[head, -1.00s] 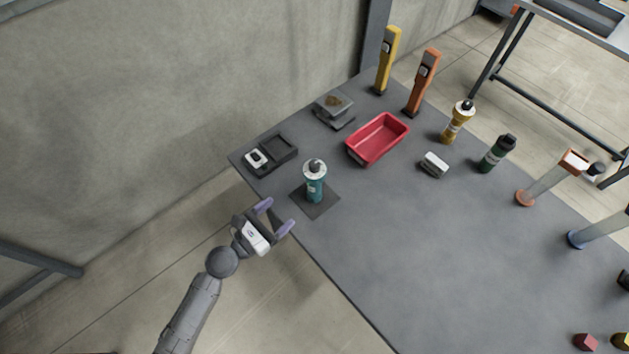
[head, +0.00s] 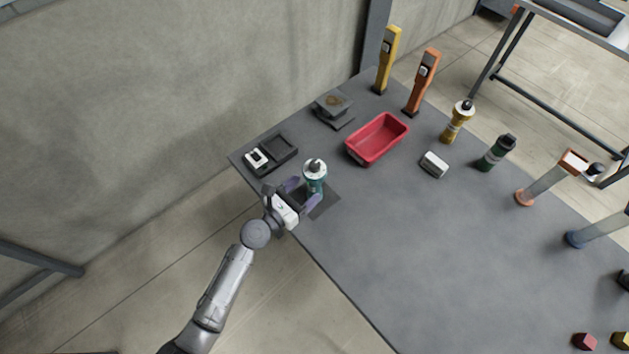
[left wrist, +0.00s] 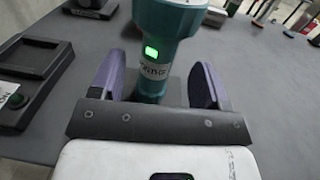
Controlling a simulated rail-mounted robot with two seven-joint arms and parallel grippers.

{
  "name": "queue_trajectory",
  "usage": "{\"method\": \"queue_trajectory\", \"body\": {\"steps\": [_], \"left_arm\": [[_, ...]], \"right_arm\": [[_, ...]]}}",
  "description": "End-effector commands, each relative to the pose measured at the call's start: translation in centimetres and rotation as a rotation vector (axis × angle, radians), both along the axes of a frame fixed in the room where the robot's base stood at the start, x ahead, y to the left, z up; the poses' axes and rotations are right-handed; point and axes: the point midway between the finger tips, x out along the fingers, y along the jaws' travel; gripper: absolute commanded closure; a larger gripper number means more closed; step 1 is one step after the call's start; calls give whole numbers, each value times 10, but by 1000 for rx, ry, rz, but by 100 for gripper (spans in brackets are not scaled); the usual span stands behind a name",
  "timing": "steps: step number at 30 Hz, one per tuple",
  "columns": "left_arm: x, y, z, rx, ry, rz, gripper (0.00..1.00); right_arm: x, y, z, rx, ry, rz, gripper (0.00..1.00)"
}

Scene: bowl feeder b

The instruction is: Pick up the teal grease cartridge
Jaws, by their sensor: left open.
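The teal grease cartridge (head: 315,177) stands upright on a dark square mat (head: 328,203) near the table's left corner. My right gripper is not in view.
A red bin (head: 377,139), a small scale-like device (head: 334,108) and a white-topped block (head: 434,164) stand beyond. A green bottle (head: 496,153) is further right. The table's middle front is clear.

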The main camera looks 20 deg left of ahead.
Motion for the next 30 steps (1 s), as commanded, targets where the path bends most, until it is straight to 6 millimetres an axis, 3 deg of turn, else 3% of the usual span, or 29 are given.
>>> {"method": "queue_trajectory", "body": {"steps": [9,20,30], "left_arm": [[37,-14,-2,0,-1,-1,30],[42,-16,-1,0,0,0,30],[42,-16,-1,0,0,0,63]], "right_arm": [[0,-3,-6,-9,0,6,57],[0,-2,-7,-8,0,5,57],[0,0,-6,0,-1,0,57]]}}
